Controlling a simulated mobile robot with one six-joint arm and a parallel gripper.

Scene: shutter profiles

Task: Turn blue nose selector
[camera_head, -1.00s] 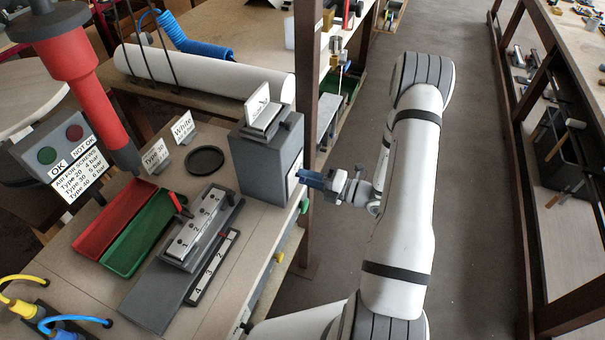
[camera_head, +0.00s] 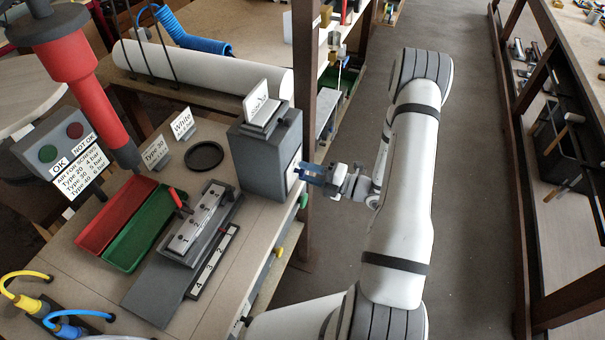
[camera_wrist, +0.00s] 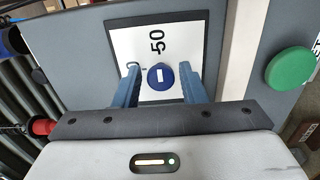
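The blue nose selector (camera_wrist: 161,77) is a round blue knob with a white mark, on a white plate (camera_wrist: 203,38) in a dark frame. "50" is printed on the plate, sideways in the wrist view. My gripper (camera_wrist: 158,67) is open, with one blue finger on each side of the knob and a visible gap to each. In the head view my gripper (camera_head: 303,172) is at the right face of the grey box (camera_head: 268,157); the knob cannot be made out there.
A green button (camera_wrist: 291,68) is right of the plate in the wrist view. A dark brown post (camera_head: 306,80) stands close behind the grey box. The bench holds a red tray (camera_head: 117,212) and a green tray (camera_head: 138,236). The aisle floor right of my arm is clear.

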